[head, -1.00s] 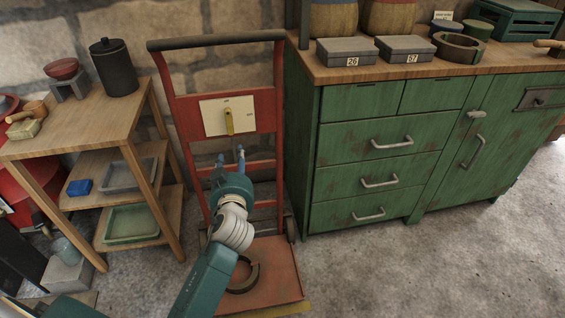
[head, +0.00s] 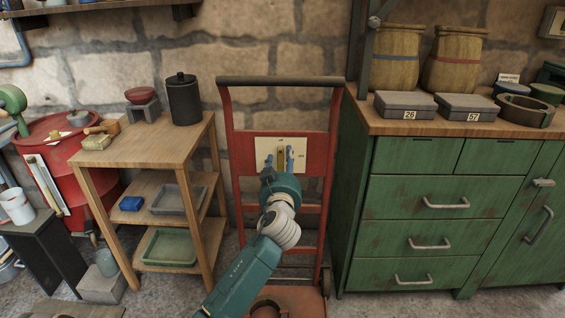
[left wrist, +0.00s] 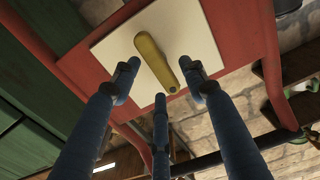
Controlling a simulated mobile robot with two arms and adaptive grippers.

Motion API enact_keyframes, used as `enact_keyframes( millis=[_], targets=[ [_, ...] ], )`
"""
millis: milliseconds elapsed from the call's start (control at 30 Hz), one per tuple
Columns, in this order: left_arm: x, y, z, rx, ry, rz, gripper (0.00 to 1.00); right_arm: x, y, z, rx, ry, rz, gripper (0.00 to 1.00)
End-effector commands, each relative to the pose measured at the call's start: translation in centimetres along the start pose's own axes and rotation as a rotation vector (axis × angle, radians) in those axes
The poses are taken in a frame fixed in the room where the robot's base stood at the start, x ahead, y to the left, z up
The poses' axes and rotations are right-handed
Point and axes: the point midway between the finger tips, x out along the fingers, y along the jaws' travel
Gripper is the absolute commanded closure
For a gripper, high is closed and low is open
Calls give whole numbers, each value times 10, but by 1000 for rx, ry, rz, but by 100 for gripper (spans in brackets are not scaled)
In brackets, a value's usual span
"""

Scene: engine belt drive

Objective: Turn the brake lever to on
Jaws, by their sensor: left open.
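The brake lever (head: 280,156) is a small yellow bar on a cream plate (head: 262,147) fixed to the red hand truck. It stands about upright in the head view; the plate's markings are too small to read. In the left wrist view the lever (left wrist: 157,62) lies slantwise across the plate (left wrist: 196,38). My left gripper (head: 280,160) is open in front of the plate, with blue fingers on either side of the lever. In the left wrist view its fingertips (left wrist: 159,76) spread around the lever's near end, and contact cannot be told. My right gripper is not in view.
The red hand truck (head: 315,140) stands against the stone wall. A wooden shelf table (head: 150,150) with a black canister (head: 184,100) is to its left. A green cabinet (head: 415,188) is close on its right. Open floor lies in front of the cabinet.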

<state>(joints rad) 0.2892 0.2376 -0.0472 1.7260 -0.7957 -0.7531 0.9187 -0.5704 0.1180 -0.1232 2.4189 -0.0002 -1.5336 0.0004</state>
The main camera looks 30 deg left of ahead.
Motion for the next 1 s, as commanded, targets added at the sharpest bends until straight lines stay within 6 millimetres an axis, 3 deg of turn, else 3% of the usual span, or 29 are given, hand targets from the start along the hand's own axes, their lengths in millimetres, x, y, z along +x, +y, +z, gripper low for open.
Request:
enact_keyframes(
  millis=[300, 533, 900, 1000],
  targets=[
    [3, 0, 0, 1, 1, 1, 56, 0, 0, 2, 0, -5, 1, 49],
    [3, 0, 0, 1, 1, 0, 100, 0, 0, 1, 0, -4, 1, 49],
    [3, 1, 0, 51, 0, 1, 100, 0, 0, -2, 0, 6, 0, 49],
    [3, 1, 0, 102, 0, 0, 100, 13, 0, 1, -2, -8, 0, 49]
  ],
)
